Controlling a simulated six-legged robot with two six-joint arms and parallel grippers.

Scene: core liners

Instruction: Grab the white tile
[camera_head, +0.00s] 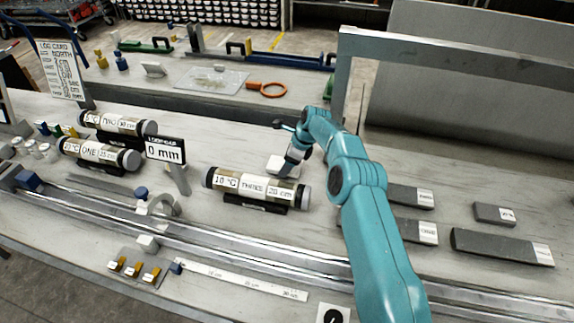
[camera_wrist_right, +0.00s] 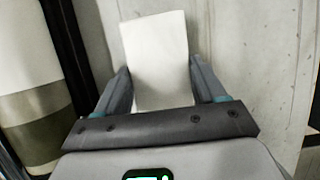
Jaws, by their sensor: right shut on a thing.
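The white tile (camera_wrist_right: 155,55) is between the two fingers of my right gripper (camera_wrist_right: 160,85) in the right wrist view, and the fingers touch its sides. In the head view the tile (camera_head: 283,160) shows as a pale patch behind the core liner labelled THREE (camera_head: 257,189). My right gripper (camera_head: 287,170) comes down to it there, partly hidden by its own wrist. The right gripper is shut on the tile. I cannot tell whether the tile is clear of the bench. My left gripper is not in view.
Core liners labelled ONE (camera_head: 98,155) and TWO (camera_head: 118,124) lie to the left. A 0 mm sign (camera_head: 165,151) stands beside liner THREE. Grey blocks (camera_head: 500,247) lie at the right. A metal rail (camera_head: 250,250) runs along the front.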

